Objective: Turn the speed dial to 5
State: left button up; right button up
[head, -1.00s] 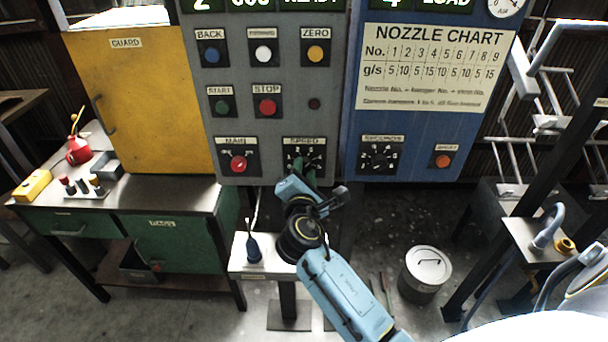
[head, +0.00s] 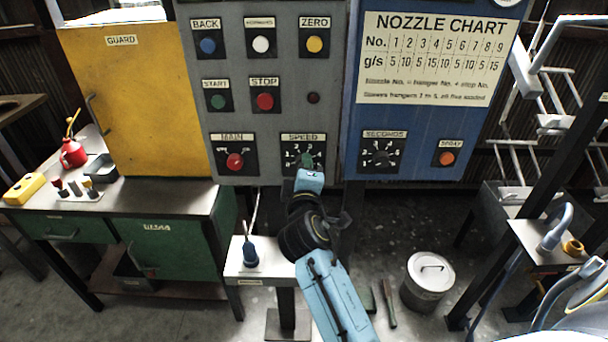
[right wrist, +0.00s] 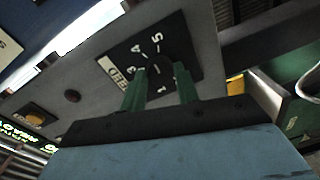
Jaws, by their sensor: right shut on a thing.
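The speed dial sits on a black plate (head: 291,143) marked SPEED, low on the grey control panel (head: 258,120). My right gripper (head: 309,160) is at the dial and hides most of it in the head view. In the right wrist view the black dial knob (right wrist: 162,70) lies between the two green fingers of my right gripper (right wrist: 161,88), which are shut on it. The numbers 3, 4 and 5 show on the plate beside it. I cannot tell which number the knob points to. My left gripper is not in view.
A red main dial (head: 235,161) is left of the speed dial, and a seconds dial (head: 381,155) is right on the blue panel (head: 420,150). Push buttons, including the red stop button (head: 265,101), are above. A small white shelf (head: 262,274) stands below.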

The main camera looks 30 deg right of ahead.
jog(key=shift+f+m+b, duration=0.1)
jog(key=shift+m+b, duration=0.6)
jog(key=shift+m, duration=1.2)
jog(key=o, duration=1)
notch_tip(320, 180, up, 10)
jog(key=p, duration=0.2)
jog(key=shift+s+p, duration=0.1)
jog(key=shift+p, duration=0.2)
